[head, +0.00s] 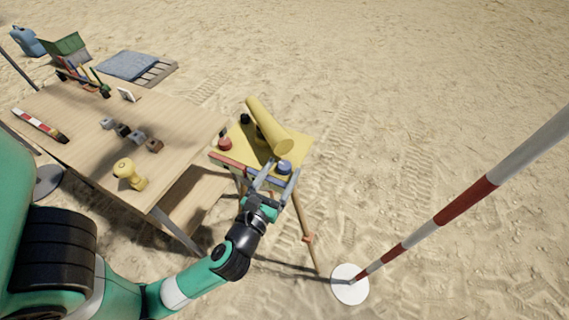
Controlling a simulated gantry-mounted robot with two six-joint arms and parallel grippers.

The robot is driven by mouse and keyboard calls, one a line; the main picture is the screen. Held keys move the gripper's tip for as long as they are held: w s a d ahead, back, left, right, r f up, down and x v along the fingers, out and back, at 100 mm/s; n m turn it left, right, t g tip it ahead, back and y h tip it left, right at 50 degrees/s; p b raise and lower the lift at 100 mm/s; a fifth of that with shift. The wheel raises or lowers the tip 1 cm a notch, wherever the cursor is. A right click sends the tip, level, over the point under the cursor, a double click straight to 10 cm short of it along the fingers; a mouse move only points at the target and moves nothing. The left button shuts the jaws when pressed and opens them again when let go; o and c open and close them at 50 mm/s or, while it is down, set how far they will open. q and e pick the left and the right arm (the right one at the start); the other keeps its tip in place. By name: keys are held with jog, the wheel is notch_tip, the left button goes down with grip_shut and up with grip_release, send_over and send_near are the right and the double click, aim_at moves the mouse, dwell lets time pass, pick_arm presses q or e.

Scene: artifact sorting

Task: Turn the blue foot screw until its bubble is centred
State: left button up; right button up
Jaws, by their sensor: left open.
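The blue foot screw (285,167) is at the front right corner of the yellow levelling plate (296,147), on a wooden tripod. My left gripper (281,170) is open, with one finger on each side of the blue screw; I cannot tell whether they touch it. A red screw (224,144) is at the plate's left corner and a dark screw (245,118) at its back. A yellow telescope (267,125) lies across the plate. A red strip (230,163) runs along the front edge. The bubble is too small to make out. My right gripper is not in view.
A wooden table (185,120) stands left of the tripod, with a yellow object (129,173), several small blocks (123,130) and a striped stick (40,125). A red and white pole (430,226) rises from a white disc (350,284) at right. Sand lies open behind the tripod.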

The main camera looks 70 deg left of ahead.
pick_arm(q)
jog(key=shift+x, duration=1.05)
grip_shut()
